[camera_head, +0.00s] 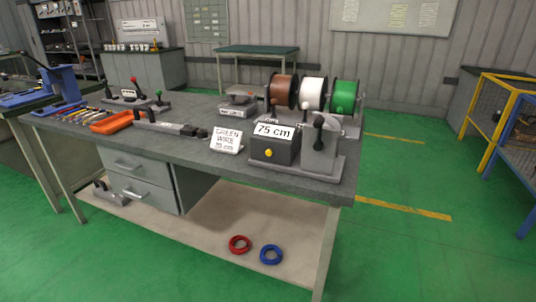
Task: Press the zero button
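A yellow round button (268,153) is on the front face of a dark grey box (284,150) near the front right of the workbench. It is the only button that I can make out on the box, and no label on it is readable. A white display reading "75 cm" (272,130) stands on top of the box. A grey block with a dark lever (319,145) stands just right of the box. My gripper is not in view, and nothing touches the button.
Brown (283,90), white (313,93) and green (344,96) spools stand behind the box. A "GREEN WIRE" sign (227,141) stands left of it. Red (239,244) and blue (271,254) coils lie on the lower shelf. The green floor (420,250) at right is clear.

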